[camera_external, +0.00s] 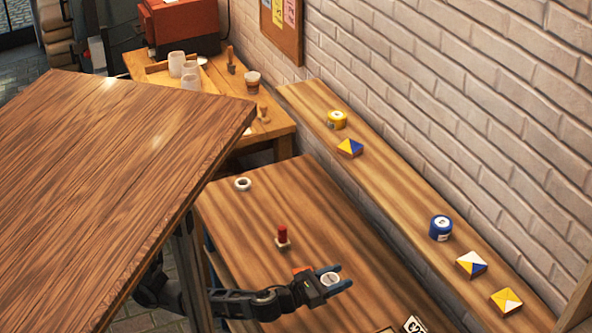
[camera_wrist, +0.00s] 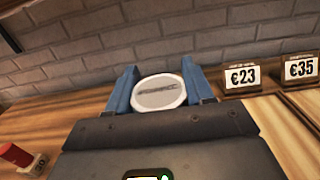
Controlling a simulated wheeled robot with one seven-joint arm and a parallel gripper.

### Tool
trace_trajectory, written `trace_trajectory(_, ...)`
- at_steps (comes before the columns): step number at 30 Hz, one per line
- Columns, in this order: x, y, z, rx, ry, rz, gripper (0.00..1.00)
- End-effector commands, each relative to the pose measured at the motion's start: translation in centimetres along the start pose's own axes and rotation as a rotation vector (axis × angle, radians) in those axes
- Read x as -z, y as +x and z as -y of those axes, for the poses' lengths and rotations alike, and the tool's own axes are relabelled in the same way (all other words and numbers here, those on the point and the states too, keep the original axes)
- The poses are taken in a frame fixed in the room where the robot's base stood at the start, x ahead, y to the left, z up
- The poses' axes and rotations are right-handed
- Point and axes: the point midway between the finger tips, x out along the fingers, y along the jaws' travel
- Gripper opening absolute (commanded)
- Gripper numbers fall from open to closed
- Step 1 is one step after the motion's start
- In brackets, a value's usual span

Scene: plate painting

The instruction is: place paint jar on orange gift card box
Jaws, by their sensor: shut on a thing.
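My gripper (camera_external: 333,282) is shut on a small jar with a pale round lid (camera_external: 330,278), held above the long wooden table. In the wrist view the pale lid (camera_wrist: 160,92) sits between the two blue fingers. The jar's sides are mostly hidden, so I cannot tell its paint colour. No box is clearly the orange gift card box. A small orange-red patch (camera_external: 303,270) shows beside my wrist, and I cannot tell whether it is a box or part of my gripper. A yellow-orange and white block (camera_external: 506,301) lies on the wall shelf.
A red cylinder on a pale base (camera_external: 282,237) and a white ring (camera_external: 243,184) stand on the table. The shelf holds a yellow jar (camera_external: 337,120), a blue jar (camera_external: 440,228) and patterned blocks (camera_external: 471,264). Price signs (camera_wrist: 243,77) stand right of the gripper.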

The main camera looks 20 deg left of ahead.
Motion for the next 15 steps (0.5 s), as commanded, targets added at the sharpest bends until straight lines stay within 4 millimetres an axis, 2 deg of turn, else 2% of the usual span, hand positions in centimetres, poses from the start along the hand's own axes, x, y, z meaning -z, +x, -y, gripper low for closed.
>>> trace_trajectory(1,0.7,-0.7,-1.3,-0.038,-0.004,-0.003,0.19)
trace_trajectory(3,0.4,-1.6,-2.8,-0.081,-0.005,-0.010,0.19)
trace_trajectory(8,-0.1,-2.8,-4.9,-0.142,-0.007,-0.023,0.19)
trace_trajectory(11,0.2,-2.7,-6.1,-0.156,-0.006,-0.027,0.19)
trace_trajectory(15,1.7,-1.9,-8.5,-0.158,-0.004,-0.029,0.19)
